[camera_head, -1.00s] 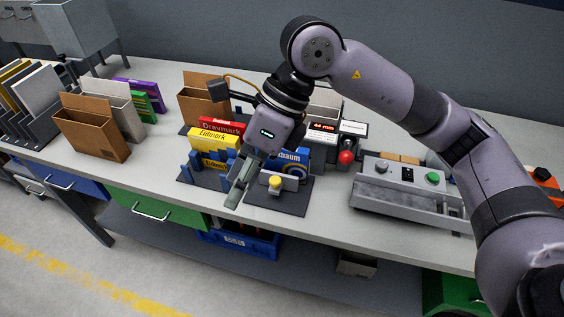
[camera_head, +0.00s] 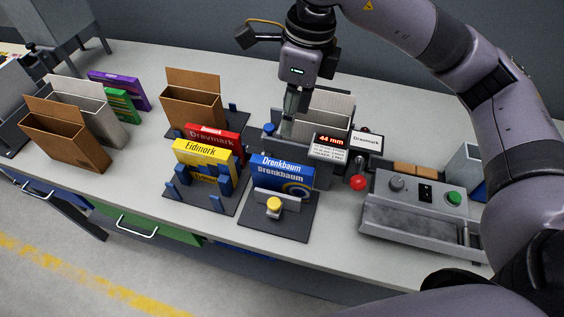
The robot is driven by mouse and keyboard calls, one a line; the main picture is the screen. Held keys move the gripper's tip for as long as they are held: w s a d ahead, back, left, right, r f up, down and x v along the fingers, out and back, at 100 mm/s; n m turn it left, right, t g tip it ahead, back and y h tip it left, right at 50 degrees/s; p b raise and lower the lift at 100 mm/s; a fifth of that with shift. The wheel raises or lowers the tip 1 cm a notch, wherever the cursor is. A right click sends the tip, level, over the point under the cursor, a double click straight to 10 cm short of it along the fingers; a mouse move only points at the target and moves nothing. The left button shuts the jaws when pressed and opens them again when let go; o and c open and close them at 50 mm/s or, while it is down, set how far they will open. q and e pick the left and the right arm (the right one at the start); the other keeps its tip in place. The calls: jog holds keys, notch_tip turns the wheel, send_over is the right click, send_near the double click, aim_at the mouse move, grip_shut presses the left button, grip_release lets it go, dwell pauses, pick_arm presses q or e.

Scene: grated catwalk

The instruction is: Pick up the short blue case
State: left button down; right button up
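The blue case (camera_head: 282,177), lettered "Drenkbaum" on its top and front, stands upright on a dark fixture plate (camera_head: 296,228). A small holder with a yellow knob (camera_head: 274,204) is in front of it. My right gripper (camera_head: 289,124) points down behind and above the case, beside a pale open-topped box. It looks clear of the blue case. Its fingers are seen nearly edge-on, so their opening is unclear, and no held object shows. My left gripper is not in view.
A yellow "Eidmark" case (camera_head: 205,154) and a red "Dravmark" case (camera_head: 216,139) stand left of the blue case. A pale open box (camera_head: 328,103) and a "44 mm" display (camera_head: 331,140) are behind it. A grey control box (camera_head: 415,205) is right.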

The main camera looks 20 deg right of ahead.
jog(key=p, duration=0.3)
send_near(282, 164)
jog(key=s+f, duration=0.1)
jog(key=f, duration=0.3)
jog(key=shift+w+a+f, duration=0.1)
jog(key=shift+w+a, duration=0.15)
jog(key=shift+a, duration=0.1)
jog(key=shift+a+f, duration=0.1)
jog(key=shift+f, duration=0.45)
jog(key=shift+f+p, duration=0.25)
jog(key=shift+p, duration=0.3)
jog(key=f+p, duration=0.1)
jog(key=w+f+p, duration=0.1)
jog(key=f, duration=0.1)
jog(key=shift+f, duration=0.65)
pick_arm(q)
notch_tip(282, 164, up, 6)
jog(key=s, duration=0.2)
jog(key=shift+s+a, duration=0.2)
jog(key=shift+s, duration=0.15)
pick_arm(e)
jog(key=shift+a+f, duration=0.1)
jog(key=shift+f, duration=0.1)
grip_shut()
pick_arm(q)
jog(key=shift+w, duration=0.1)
